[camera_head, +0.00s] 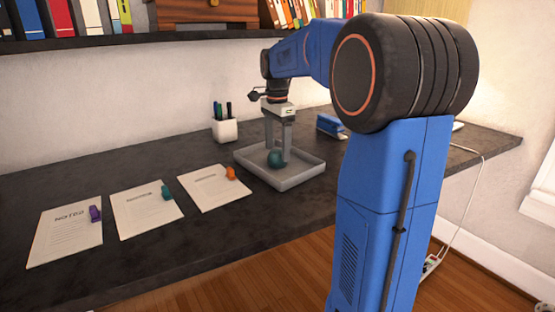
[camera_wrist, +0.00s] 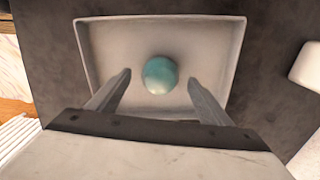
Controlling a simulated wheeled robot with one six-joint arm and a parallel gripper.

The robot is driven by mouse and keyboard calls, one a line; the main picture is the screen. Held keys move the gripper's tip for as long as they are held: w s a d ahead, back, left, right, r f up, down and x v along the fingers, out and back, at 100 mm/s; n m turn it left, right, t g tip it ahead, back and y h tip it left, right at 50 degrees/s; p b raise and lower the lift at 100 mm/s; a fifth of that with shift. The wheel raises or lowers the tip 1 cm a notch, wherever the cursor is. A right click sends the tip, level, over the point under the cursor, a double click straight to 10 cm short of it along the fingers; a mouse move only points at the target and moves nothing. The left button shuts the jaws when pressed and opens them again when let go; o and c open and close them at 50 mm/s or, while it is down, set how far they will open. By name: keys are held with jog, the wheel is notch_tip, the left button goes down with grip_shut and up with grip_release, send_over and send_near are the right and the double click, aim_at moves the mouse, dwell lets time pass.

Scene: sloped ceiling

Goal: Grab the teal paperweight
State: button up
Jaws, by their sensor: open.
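The teal paperweight (camera_head: 276,159) is a rounded, glossy ball-like piece inside a shallow grey tray (camera_head: 290,183) on the dark desk. In the wrist view the paperweight (camera_wrist: 160,75) lies on the floor of the tray (camera_wrist: 88,50), a little beyond the line between my fingertips. My gripper (camera_head: 278,152) points down over the tray, with its fingers apart and empty. In the wrist view my gripper (camera_wrist: 159,78) has one finger to each side of the paperweight, with gaps between. I cannot tell how high the fingertips are above the tray floor.
Three note sheets (camera_head: 66,238) lie left of the tray, with purple, teal and orange small items on them. A white pen cup (camera_head: 225,130) stands behind the tray. A blue object (camera_head: 330,125) lies behind it to the right. A shelf (camera_head: 120,40) runs above.

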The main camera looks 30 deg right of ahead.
jog(key=shift+f, duration=1.3)
jog(key=shift+c, duration=0.6)
jog(key=c, duration=1.3)
